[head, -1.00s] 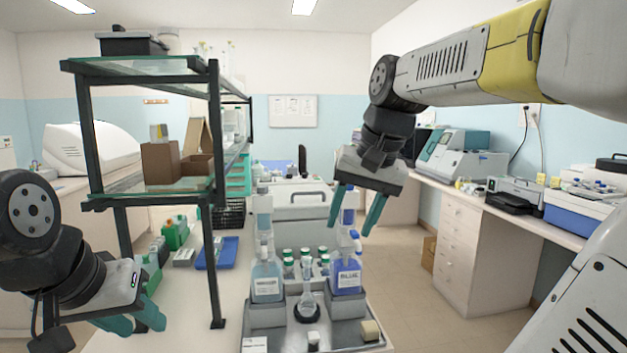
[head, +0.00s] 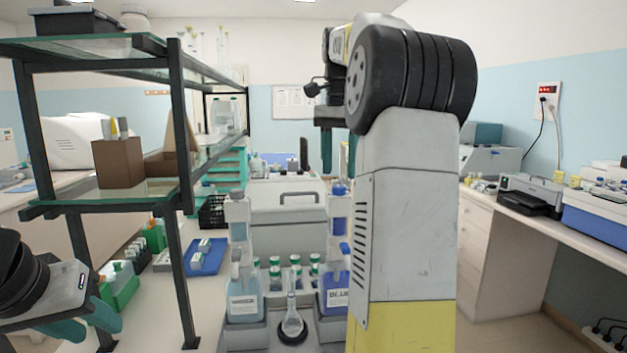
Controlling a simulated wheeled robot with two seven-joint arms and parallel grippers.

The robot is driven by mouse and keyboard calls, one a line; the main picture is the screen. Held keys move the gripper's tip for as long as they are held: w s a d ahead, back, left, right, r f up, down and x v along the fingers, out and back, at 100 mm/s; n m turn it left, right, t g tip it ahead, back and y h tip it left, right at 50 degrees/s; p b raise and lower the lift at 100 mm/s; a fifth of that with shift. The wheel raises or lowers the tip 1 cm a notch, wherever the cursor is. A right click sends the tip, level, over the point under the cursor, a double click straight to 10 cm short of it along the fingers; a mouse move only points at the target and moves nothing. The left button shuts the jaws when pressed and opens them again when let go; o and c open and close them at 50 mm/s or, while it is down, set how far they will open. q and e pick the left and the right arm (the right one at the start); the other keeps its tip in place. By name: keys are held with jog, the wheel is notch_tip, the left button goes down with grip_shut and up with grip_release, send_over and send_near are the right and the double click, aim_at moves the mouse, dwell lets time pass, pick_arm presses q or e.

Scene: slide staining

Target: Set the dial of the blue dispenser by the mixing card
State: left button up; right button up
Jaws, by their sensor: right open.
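The blue dispenser (head: 333,292) stands upright on a grey tray, its lower bottle labelled BLUE and a blue-topped column (head: 339,212) above it. My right forearm hides its right edge. Its dial setting is too small to read. My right gripper (head: 339,158) is above and behind the dispenser, pointing down, open and empty, partly hidden by my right arm. My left gripper (head: 88,323) is low at the left edge, open and empty, well away from the dispenser. The mixing card cannot be made out.
A pale-blue dispenser (head: 243,297) stands left of the blue one, with a small flask (head: 291,318) between them and several green-capped bottles (head: 295,268) behind. A glass-shelved rack (head: 180,200) stands at left. A blue tray (head: 207,257) lies beside it.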

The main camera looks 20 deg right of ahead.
aim_at(339, 186)
jog(key=shift+f, duration=1.95)
grip_shut()
